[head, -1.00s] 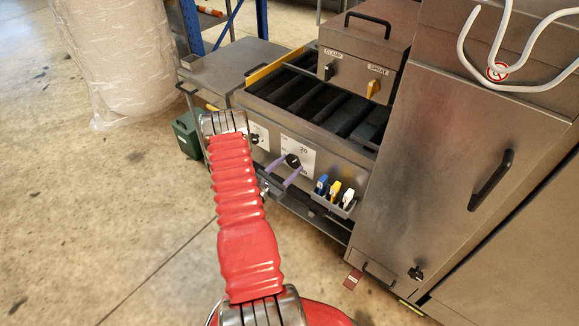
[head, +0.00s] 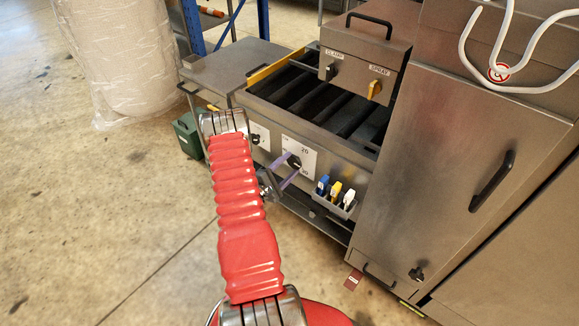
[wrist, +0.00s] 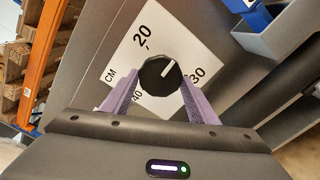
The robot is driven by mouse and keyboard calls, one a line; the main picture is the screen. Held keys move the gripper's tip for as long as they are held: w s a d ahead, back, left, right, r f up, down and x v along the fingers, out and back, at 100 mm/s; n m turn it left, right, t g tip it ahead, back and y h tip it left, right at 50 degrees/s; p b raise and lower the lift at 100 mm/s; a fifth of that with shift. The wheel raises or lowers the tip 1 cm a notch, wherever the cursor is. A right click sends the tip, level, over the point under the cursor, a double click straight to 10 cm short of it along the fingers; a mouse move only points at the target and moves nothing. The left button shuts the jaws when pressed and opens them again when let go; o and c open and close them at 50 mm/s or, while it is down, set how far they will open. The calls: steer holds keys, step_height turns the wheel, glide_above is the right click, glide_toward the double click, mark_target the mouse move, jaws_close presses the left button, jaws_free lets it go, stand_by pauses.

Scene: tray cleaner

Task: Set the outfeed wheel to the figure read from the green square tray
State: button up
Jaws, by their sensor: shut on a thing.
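The outfeed wheel is a round black knob (wrist: 160,75) with a white pointer line, on a white dial plate (wrist: 118,73) marked CM, 20, 30 and 40. In the wrist view the line points to the upper right, between 20 and 30 and nearer 30. My gripper (wrist: 158,86) is shut on the knob, a purple finger on each side. In the head view the purple fingers (head: 284,171) reach the knob (head: 295,162) on the machine's front panel. No green square tray can be made out.
Left of this dial is another dial knob (head: 255,139), partly behind my arm. A grey holder (head: 334,204) with blue, yellow and white items hangs at right. Above are the clamp knob (head: 329,72) and yellow spray knob (head: 374,89). A green bin (head: 188,135) stands left.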

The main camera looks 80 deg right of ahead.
steer(key=m, duration=0.6)
steer(key=shift+s+a+f, duration=0.2)
steer(key=shift+s, duration=0.05)
steer(key=m, duration=0.6)
steer(key=shift+m, duration=0.4)
steer(key=o, duration=0.7)
steer(key=shift+r, duration=0.1)
steer(key=shift+c, duration=0.2)
steer(key=o, duration=0.4)
steer(key=shift+w+d+r, duration=0.1)
steer(key=shift+r, duration=0.05)
steer(key=shift+c, duration=0.2)
steer(key=shift+w, duration=0.1)
